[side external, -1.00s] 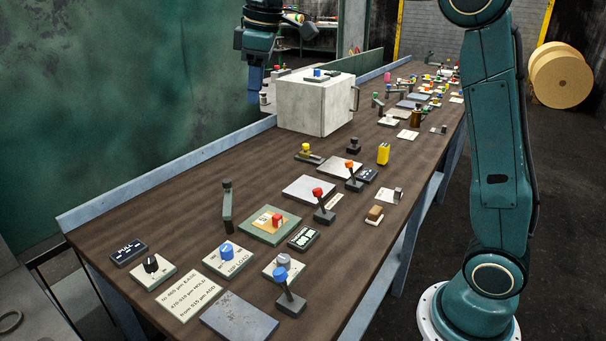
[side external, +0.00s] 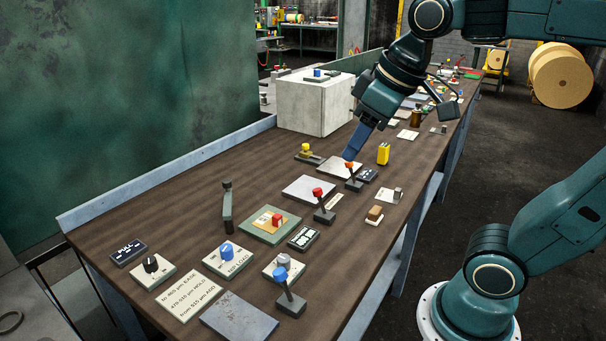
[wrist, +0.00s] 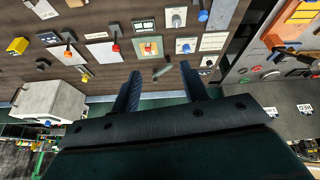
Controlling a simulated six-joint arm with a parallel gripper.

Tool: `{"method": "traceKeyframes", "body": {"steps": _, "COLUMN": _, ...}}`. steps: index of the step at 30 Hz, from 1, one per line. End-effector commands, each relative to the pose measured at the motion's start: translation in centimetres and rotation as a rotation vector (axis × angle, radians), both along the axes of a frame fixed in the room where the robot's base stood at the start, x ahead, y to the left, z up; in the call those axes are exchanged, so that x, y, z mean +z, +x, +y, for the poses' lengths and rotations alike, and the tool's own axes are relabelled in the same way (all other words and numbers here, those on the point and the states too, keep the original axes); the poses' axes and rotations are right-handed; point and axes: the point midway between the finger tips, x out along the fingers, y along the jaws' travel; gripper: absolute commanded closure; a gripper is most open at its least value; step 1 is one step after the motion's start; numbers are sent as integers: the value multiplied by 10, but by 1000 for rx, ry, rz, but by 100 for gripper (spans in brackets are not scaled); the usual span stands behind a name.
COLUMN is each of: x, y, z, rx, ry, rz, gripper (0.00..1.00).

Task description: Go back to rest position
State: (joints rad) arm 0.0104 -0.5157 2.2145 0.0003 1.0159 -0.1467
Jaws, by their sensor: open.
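My gripper (side external: 352,152) is over the middle of the bench in the side view, pointing down and to the left, near an orange-topped lever (side external: 350,170). I cannot tell from this view how far above the lever it is. In the wrist view my gripper (wrist: 162,82) shows two separate blue fingers with nothing between them. A grey lever (wrist: 162,71) appears just beyond the fingertips there.
The brown bench (side external: 190,207) carries several levers, knobs and plates. A pale box (side external: 300,107) with a blue-knobbed switch on top stands at the back, left of my arm. A yellow block (side external: 383,153) stands to the right of my gripper. The left bench strip is mostly clear.

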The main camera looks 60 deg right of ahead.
Motion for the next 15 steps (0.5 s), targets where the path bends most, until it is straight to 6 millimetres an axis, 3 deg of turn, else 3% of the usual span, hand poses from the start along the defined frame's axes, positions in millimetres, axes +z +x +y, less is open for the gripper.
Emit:
{"method": "traceKeyframes", "body": {"steps": 6, "x": -34, "y": -42, "z": 2, "rx": -76, "ry": 40, "rz": -42, "gripper": 55}}
{"method": "traceKeyframes", "body": {"steps": 15, "x": -56, "y": -63, "z": 3, "rx": -121, "ry": 65, "rz": -65, "gripper": 55}}
